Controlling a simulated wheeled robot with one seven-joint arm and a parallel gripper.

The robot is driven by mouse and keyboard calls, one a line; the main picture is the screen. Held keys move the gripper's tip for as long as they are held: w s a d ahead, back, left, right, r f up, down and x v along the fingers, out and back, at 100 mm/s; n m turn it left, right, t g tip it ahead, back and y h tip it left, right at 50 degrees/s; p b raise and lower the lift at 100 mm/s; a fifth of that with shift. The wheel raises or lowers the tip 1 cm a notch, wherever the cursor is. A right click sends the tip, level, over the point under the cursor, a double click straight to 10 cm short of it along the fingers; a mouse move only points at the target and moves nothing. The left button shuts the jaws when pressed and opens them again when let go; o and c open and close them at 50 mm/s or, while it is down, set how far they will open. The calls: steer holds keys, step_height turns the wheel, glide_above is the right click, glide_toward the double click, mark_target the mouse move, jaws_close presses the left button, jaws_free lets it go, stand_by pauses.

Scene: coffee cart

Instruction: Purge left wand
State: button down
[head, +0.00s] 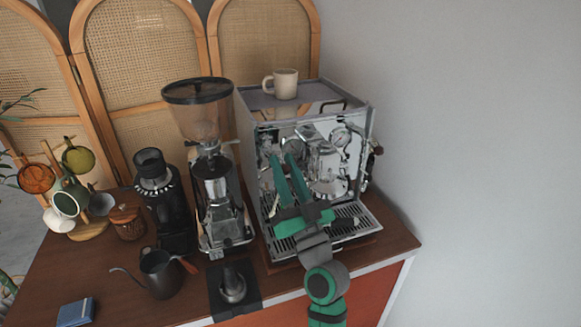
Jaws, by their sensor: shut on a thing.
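The espresso machine (305,110) stands at the right of the cart, its chrome front facing me. My gripper (283,157) has its green fingers raised in front of the left part of this front. A narrow gap shows between the fingers. They are shut on a small part there, which they mostly hide. I cannot tell whether it is the left wand or its knob. The left wand is not clearly visible behind my fingers. The drip tray (352,219) lies below, partly covered by my arm.
A beige cup (285,83) sits on top of the machine. A grinder (212,170) stands close to its left, with a tamper (232,287) on a dark mat in front. A black kettle (161,273) is further left. A wall is on the right.

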steer(key=shift+w+d+f, duration=0.1)
steer(key=shift+d+f, duration=0.05)
steer(key=shift+f, duration=0.15)
steer(key=c, duration=1.5)
jaws_free()
steer(key=shift+c, duration=0.2)
steer(key=shift+r, duration=0.1)
steer(key=shift+s, duration=0.2)
steer(key=v, duration=1)
steer(key=shift+s, duration=0.35)
